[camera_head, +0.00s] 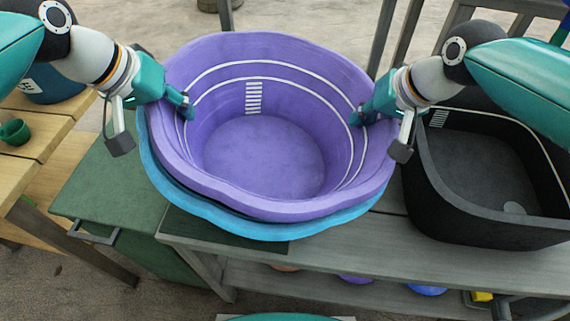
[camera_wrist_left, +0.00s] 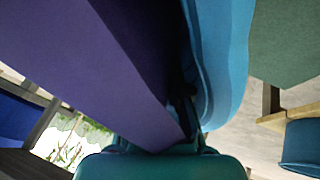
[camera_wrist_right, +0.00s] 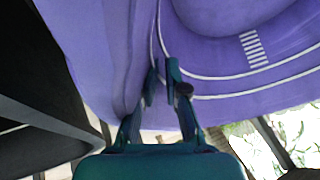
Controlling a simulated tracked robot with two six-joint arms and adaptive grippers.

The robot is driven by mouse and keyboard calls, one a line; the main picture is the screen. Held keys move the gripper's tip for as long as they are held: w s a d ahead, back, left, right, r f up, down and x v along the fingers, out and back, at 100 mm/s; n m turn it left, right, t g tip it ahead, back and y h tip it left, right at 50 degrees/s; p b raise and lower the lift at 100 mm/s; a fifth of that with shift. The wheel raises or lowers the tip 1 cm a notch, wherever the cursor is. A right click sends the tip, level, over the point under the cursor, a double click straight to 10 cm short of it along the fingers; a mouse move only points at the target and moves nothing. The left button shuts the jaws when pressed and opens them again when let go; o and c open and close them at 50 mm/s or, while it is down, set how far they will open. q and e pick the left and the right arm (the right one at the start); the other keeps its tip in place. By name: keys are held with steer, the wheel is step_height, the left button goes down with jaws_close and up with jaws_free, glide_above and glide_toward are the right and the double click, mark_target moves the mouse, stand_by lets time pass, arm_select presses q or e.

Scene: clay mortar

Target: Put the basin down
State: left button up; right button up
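A large purple basin (camera_head: 265,150) with white lines and a ladder-like scale inside is in the middle of the head view. A blue basin (camera_head: 220,223) shows below its left and front rim; I cannot tell whether the two touch. My left gripper (camera_head: 184,104) is shut on the purple basin's left wall, which fills much of the left wrist view (camera_wrist_left: 90,90). The blue wall (camera_wrist_left: 222,60) is close beside it there. My right gripper (camera_head: 362,112) is shut on the right wall. Its fingers show against the purple wall in the right wrist view (camera_wrist_right: 162,85). The purple basin looks empty and roughly level.
A black tub (camera_head: 480,228) stands close on the right on a grey bench (camera_head: 340,250). A green cabinet (camera_head: 110,200) is under the basins' left side. A wooden table (camera_head: 45,150) with a small green pot (camera_head: 15,132) is further left. Several coloured things lie on the bench's lower shelf.

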steer(key=shift+d+f+h, duration=0.15)
steer(key=shift+d+f, duration=0.2)
steer(key=shift+d, duration=0.2)
steer(key=shift+d+f+h, duration=0.15)
steer(key=shift+d+f, duration=0.2)
steer(key=shift+d, duration=0.2)
steer(key=shift+c, duration=1.3)
steer(key=o, duration=0.7)
steer(key=s+r, duration=0.3)
steer(key=r, duration=0.5)
steer(key=shift+d, duration=0.2)
steer(key=shift+s+r, duration=0.1)
